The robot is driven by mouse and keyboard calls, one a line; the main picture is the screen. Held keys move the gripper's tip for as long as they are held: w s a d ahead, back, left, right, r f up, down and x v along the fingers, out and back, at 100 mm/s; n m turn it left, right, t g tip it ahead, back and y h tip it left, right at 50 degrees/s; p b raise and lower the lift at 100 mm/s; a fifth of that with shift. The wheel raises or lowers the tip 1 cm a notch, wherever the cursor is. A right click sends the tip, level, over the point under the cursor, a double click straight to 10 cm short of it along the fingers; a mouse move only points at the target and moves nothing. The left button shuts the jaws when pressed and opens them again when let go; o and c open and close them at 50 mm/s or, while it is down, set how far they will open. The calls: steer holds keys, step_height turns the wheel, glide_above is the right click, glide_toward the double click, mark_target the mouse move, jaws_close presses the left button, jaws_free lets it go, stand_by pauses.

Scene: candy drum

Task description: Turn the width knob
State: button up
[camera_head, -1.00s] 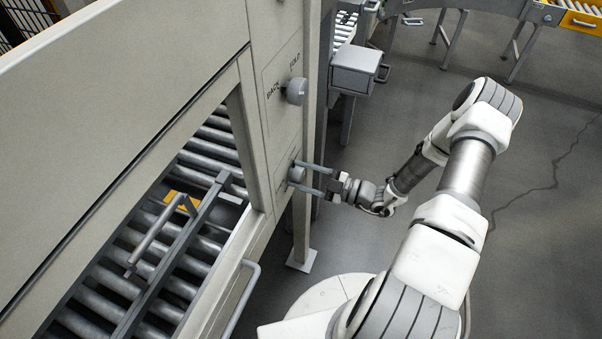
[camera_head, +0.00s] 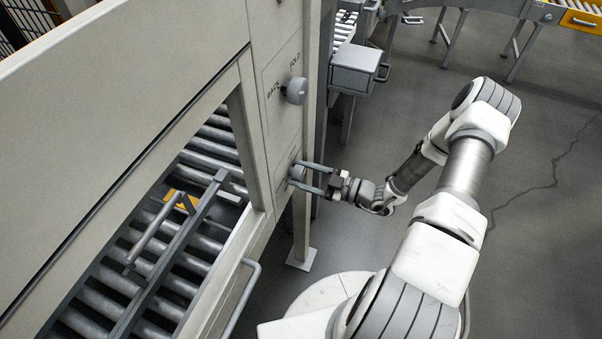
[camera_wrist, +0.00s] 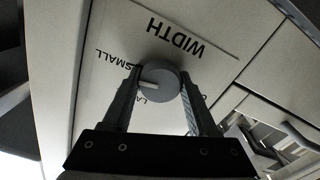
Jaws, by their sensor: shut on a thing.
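The width knob (camera_wrist: 160,82) is a round grey knob with a light pointer line, under the upside-down label WIDTH in the wrist view. Its pointer points left in that view, between SMALL and a partly hidden label starting LA. My gripper (camera_wrist: 162,88) has one finger on each side of the knob and is shut on it. In the head view my gripper (camera_head: 304,176) reaches the panel from the right, and the knob (camera_head: 297,173) shows partly between the fingers.
A second grey knob (camera_head: 296,91), with BACK and FOLD labels, sits above on the same panel. A handle (camera_head: 240,297) sticks out below. Rollers (camera_head: 90,290) lie inside the opening at left. A grey box (camera_head: 356,68) stands behind. The floor at right is clear.

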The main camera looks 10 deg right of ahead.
steer(key=o, duration=1.4)
steer(key=b+v, duration=0.3)
steer(key=v, duration=1.4)
steer(key=shift+s+d, duration=0.15)
steer(key=shift+r, duration=0.1)
